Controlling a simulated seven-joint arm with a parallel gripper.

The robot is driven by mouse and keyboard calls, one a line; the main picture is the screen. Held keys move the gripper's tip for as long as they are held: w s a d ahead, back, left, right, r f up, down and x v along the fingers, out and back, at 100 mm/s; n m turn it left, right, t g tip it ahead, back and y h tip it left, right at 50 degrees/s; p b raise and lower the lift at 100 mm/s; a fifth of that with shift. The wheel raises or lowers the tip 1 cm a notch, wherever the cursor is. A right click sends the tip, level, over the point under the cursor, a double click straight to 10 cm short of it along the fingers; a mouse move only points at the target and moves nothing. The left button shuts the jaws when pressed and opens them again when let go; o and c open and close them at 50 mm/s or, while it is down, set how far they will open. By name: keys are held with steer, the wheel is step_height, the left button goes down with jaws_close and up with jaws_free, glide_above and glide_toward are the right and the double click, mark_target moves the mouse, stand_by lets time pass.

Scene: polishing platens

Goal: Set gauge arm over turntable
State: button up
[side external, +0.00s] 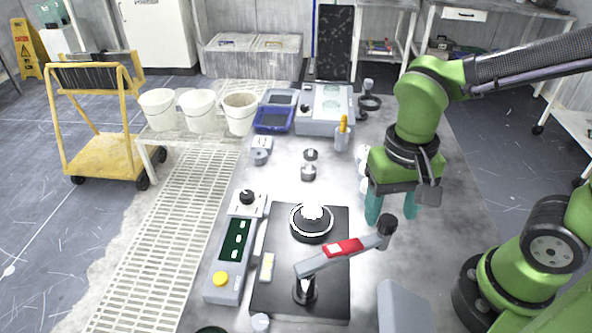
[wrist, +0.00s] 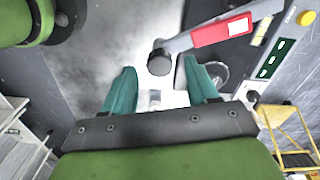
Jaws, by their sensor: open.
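The gauge arm (side external: 322,258) is a grey bar with a red label, on a post on the black base plate (side external: 270,300). It points right, and its black end knob (side external: 387,224) is past the plate's right edge. The turntable (side external: 312,222), a dark ring with a bright centre, sits on the plate behind the bar; the bar is not over its centre. My gripper (side external: 391,213) has teal fingers, open and empty, close to the knob. In the wrist view the knob (wrist: 160,62) shows just beyond the gap between the fingertips (wrist: 160,82); the right finger partly hides the turntable.
A control box (side external: 232,250) with a yellow button stands left of the plate. A grey block (side external: 403,307) is at the front right. Small metal weights (side external: 309,172), a cup with a yellow tool (side external: 342,135) and instruments (side external: 325,105) stand farther back. The tabletop between is mostly clear.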

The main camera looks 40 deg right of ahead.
steer(key=shift+f, duration=0.9)
steer(key=shift+c, duration=0.3)
jaws_close()
